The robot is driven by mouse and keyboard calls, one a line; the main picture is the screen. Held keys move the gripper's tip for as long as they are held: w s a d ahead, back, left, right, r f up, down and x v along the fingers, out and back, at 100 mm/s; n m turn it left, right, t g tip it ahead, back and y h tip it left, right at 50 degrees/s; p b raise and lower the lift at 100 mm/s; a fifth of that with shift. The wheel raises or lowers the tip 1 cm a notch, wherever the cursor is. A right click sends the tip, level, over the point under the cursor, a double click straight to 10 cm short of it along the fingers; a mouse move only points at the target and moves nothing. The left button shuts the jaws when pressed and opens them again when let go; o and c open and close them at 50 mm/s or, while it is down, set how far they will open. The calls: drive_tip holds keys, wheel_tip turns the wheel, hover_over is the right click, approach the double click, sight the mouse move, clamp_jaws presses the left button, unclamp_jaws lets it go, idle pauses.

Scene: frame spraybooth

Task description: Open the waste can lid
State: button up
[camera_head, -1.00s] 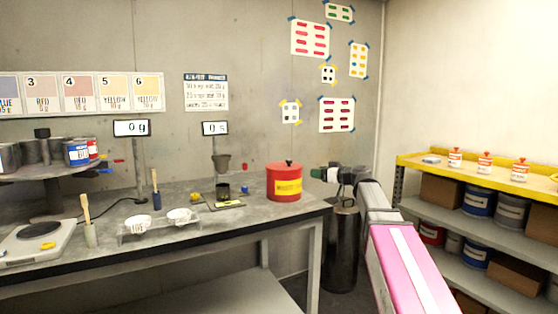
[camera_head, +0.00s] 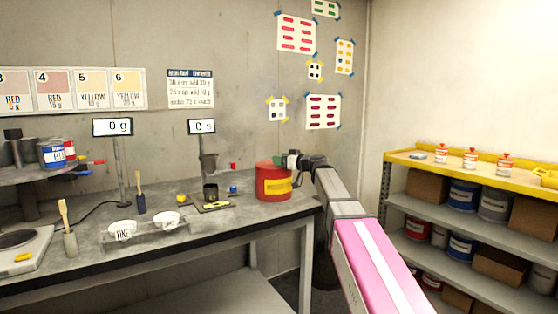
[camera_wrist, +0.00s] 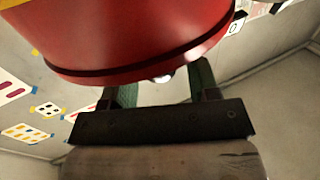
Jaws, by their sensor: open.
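The red waste can (camera_head: 272,183) with a yellow label stands on the right end of the grey workbench. Its lid (camera_head: 268,166) looks closed. My gripper (camera_head: 291,160) is at the upper right edge of the can, with the arm reaching in from the lower right. The wrist view shows the can (camera_wrist: 140,30) large and close beyond the fingers. My gripper (camera_wrist: 160,88) is open there, its green-padded fingers apart on either side of a small shiny part at the can's edge. I cannot tell whether the fingers touch the can. The black lid knob is hidden in the head view.
A dark bin (camera_head: 325,262) stands behind my arm. A yellow-topped shelf (camera_head: 455,165) holds cans and boxes at the right.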

drive_tip(key=shift+w+a, duration=0.35)
drive_tip(key=shift+a, duration=0.2)
